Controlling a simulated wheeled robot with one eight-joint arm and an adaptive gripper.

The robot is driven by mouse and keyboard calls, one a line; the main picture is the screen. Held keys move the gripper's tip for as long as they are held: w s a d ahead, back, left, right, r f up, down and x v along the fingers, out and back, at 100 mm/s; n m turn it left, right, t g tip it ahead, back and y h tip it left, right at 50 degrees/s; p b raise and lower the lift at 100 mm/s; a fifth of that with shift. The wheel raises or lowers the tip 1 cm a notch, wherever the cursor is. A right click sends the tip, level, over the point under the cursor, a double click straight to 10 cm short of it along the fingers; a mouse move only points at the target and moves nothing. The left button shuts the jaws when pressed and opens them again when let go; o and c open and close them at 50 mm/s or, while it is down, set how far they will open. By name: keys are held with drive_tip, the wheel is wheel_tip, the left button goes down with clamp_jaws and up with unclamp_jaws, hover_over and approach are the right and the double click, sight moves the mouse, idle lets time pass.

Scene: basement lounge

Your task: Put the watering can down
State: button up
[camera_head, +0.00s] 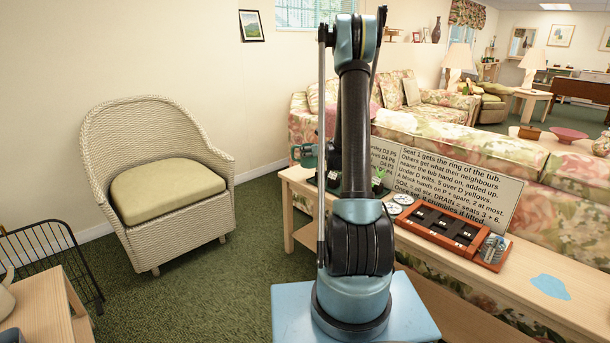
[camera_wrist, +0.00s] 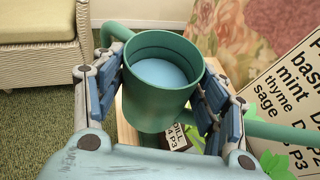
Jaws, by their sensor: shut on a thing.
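The green watering can (camera_wrist: 165,105) is held between the two blue-padded fingers of my gripper (camera_wrist: 160,95) in the wrist view. It is open at the top, with a pale blue surface inside that looks like water. Its handle loops out at the left, and its spout (camera_wrist: 280,131) runs right. In the head view only a green part of the can (camera_head: 306,154) shows left of my arm, which hides the rest and the gripper. The can is over the far-left end of the wooden console table (camera_head: 520,262); I cannot tell whether it touches the top.
Below the can are green leaves (camera_wrist: 275,165) and a dark "DILL" label (camera_wrist: 177,138). A text sign (camera_head: 450,180) stands along the table's back. A reddish tray (camera_head: 437,238), white discs (camera_head: 394,208) and a flat blue patch (camera_head: 551,286) lie rightward. A wicker chair (camera_head: 150,125) stands left.

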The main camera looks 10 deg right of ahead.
drive_tip(key=w+r, duration=0.1)
drive_tip(key=w, duration=1.1)
drive_tip(key=shift+d+f, duration=0.15)
drive_tip(key=shift+f, duration=2.25)
drive_tip(key=shift+d+f, duration=0.1)
drive_tip(key=shift+f, duration=2.25)
drive_tip(key=o, duration=1.4)
